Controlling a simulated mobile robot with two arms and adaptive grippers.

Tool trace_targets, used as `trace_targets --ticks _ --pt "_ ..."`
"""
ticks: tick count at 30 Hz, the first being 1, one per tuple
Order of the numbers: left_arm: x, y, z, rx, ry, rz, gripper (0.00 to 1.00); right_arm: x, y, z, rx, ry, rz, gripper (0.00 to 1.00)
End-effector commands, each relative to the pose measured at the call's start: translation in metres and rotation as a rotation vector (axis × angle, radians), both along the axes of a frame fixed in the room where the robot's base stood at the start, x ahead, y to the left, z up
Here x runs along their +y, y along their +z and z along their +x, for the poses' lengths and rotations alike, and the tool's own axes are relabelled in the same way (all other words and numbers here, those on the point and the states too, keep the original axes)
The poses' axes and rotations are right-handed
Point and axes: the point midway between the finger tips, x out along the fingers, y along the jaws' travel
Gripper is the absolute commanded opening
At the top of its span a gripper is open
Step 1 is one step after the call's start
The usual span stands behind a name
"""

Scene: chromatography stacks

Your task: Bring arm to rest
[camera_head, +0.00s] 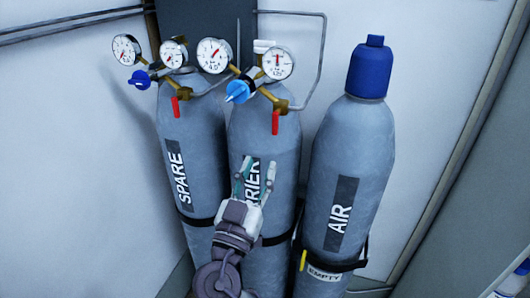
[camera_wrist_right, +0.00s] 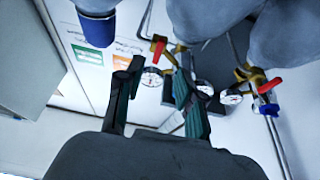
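My right gripper (camera_head: 257,166) stands in front of the middle grey gas cylinder (camera_head: 262,130), over its partly hidden label. Its two fingers are apart with nothing between them. In the right wrist view, the open fingers (camera_wrist_right: 159,70) point towards the gauges and a red lever (camera_wrist_right: 158,46), which lie beyond them. I see no contact with the cylinder, though the exact gap is hard to tell. My left gripper shows in neither view.
The SPARE cylinder (camera_head: 190,120) stands to the left. The AIR cylinder (camera_head: 358,140), with a blue cap (camera_head: 368,72) and an EMPTY tag (camera_head: 324,274), stands to the right. Gauges (camera_head: 213,55) and red levers (camera_head: 275,122) stick out above. Open wall lies farther right.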

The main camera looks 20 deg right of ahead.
Motion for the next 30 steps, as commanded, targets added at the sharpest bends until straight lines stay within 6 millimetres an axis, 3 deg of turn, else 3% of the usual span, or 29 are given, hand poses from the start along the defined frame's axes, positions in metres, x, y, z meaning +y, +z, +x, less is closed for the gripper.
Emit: trace_targets --ticks 16,20,23,26,27,30 --pt "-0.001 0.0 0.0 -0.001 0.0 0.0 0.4 0.004 -0.003 -0.006 0.0 0.0 0.0 0.38" --pt "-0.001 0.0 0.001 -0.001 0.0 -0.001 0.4 0.007 -0.022 0.003 0.058 0.014 -0.022 0.38" --pt "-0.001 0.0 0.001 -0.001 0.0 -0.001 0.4 0.014 -0.066 0.021 0.187 0.053 -0.066 0.38" --pt "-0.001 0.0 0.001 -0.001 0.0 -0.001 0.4 0.02 -0.134 0.039 0.376 0.111 -0.124 0.38" --pt "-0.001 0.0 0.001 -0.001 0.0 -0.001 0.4 0.022 -0.165 0.043 0.456 0.138 -0.146 0.38" --pt "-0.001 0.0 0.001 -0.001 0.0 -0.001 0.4 0.024 -0.243 0.045 0.648 0.206 -0.184 0.38"
